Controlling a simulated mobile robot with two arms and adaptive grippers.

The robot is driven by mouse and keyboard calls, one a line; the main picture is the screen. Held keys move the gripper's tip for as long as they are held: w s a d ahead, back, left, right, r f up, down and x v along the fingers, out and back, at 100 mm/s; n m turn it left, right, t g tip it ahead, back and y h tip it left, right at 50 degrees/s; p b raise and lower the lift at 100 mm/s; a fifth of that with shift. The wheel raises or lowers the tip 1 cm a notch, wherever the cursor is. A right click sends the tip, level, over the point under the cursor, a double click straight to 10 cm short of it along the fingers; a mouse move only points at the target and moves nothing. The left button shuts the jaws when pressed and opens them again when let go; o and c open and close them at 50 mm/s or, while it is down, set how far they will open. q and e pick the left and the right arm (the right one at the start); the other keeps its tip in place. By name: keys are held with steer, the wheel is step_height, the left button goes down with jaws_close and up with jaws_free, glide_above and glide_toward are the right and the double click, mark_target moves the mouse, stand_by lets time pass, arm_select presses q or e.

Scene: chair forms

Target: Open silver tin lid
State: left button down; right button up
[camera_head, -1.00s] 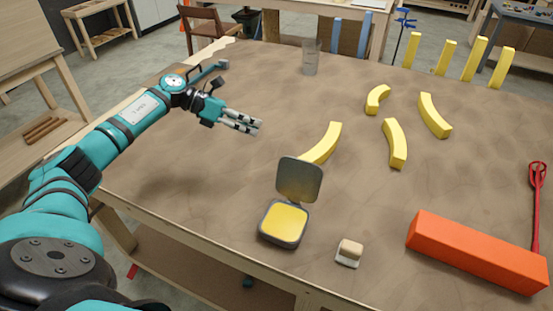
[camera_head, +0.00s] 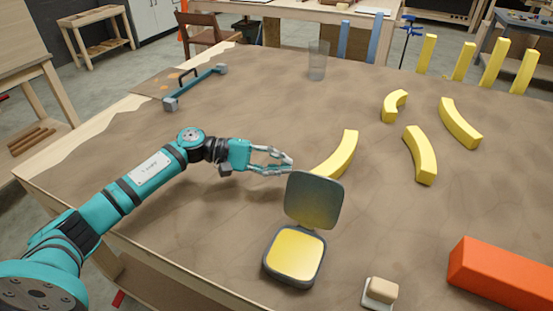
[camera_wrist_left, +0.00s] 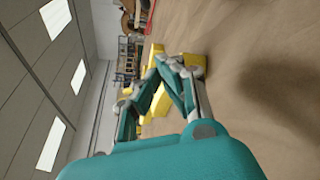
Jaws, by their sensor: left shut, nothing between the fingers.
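The silver tin (camera_head: 294,256) stands near the front edge of the table with its yellow inside showing. Its lid (camera_head: 314,200) stands up, hinged open at the back of the tin. My left gripper (camera_head: 291,163) is shut and empty just behind and to the left of the lid's top edge. In the head view its tips come close to the lid; I cannot tell whether they touch. The left wrist view shows its fingers (camera_wrist_left: 180,78) meeting in front of yellow pieces. My right gripper is not in view.
A curved yellow piece (camera_head: 339,156) lies close behind the lid, with several more to the right. A small cream-topped block (camera_head: 381,291) and an orange block (camera_head: 503,275) lie at the front right. A clear glass (camera_head: 318,60) and a blue bar with grey ends (camera_head: 196,86) are farther back.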

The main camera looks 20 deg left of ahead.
mark_target(306, 173)
arm_select(q)
steer(key=x, duration=0.2)
steer(key=p+x, duration=0.1)
steer(key=x, duration=0.1)
steer(key=p+x, duration=0.1)
steer(key=x, duration=0.1)
steer(key=shift+r, duration=0.3)
steer(key=shift+s+d+r+p, duration=0.15)
steer(key=shift+s+r+p, duration=0.15)
steer(key=shift+s+p, duration=0.5)
steer(key=shift+s+d+r+p, duration=0.1)
steer(key=shift+s+r+p, duration=0.25)
steer(key=shift+s+p, duration=0.5)
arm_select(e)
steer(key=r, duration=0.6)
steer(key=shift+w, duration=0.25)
arm_select(q)
steer(key=shift+w, duration=0.1)
